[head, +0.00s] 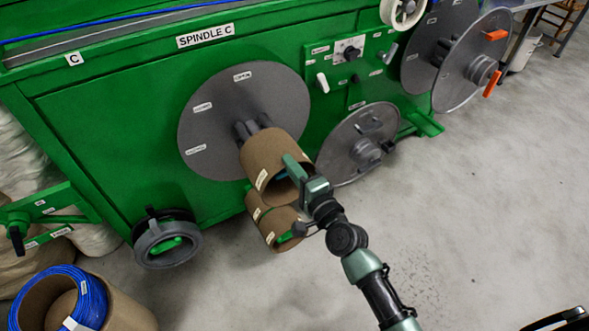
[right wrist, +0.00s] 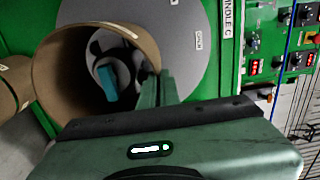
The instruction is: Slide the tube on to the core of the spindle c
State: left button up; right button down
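The brown cardboard tube (head: 268,160) is held in front of spindle C, its far end at the dark grey core (head: 243,129). Part of the core shows between the tube and the large grey disc (head: 215,115). I cannot tell how far the tube reaches around it. My right gripper (head: 295,172) is shut on the wall of the tube's near rim. In the right wrist view, the two fingers (right wrist: 158,88) pinch the rim of the tube (right wrist: 65,60), and dark core parts and a teal piece show through its opening. My left gripper is not in view.
A second brown tube (head: 274,224) sits on a green holder just below. Other grey discs (head: 360,135) and a handwheel (head: 167,240) project from the green machine (head: 100,130). A blue cable coil (head: 90,298) lies lower left.

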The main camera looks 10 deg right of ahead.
aim_at(274, 144)
jog(key=shift+w+a, duration=0.25)
jog(key=shift+w, duration=0.3)
jog(key=shift+x, duration=1.25)
jog(key=shift+b+x, duration=0.5)
jog(key=shift+x, duration=1)
jog(key=shift+w+a, duration=0.1)
jog(key=shift+w, duration=0.35)
jog(key=shift+w+a, duration=0.25)
jog(key=shift+w, duration=0.3)
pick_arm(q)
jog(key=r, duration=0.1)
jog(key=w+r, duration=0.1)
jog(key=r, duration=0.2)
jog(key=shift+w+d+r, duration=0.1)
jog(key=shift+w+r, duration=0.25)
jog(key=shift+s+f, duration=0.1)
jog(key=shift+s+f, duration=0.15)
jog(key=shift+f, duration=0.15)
